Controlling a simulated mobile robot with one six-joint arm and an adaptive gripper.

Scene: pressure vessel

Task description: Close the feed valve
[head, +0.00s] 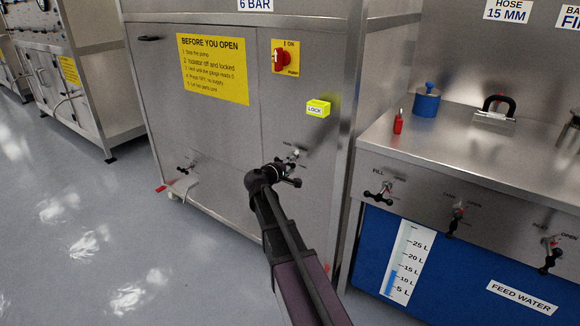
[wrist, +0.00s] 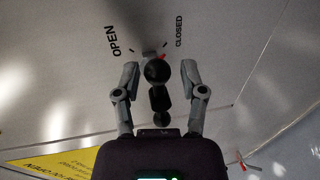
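My gripper (head: 289,166) is at the lower right of the steel cabinet's front, seen small in the head view. In the wrist view my gripper (wrist: 160,75) is open, with one grey finger on each side of a black valve handle (wrist: 157,98) with rounded knobs. The fingers look apart from the handle. The panel behind carries an OPEN label on the left and a CLOSED label on the right. A small red pointer at the handle's hub lies between them, nearer CLOSED. The valve's name is not readable, and my gripper mostly hides it in the head view.
Another small valve (head: 184,169) is lower left. Several black-handled valves, including one marked FILL (head: 380,193), line the right bench (head: 440,170). Open floor lies left.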

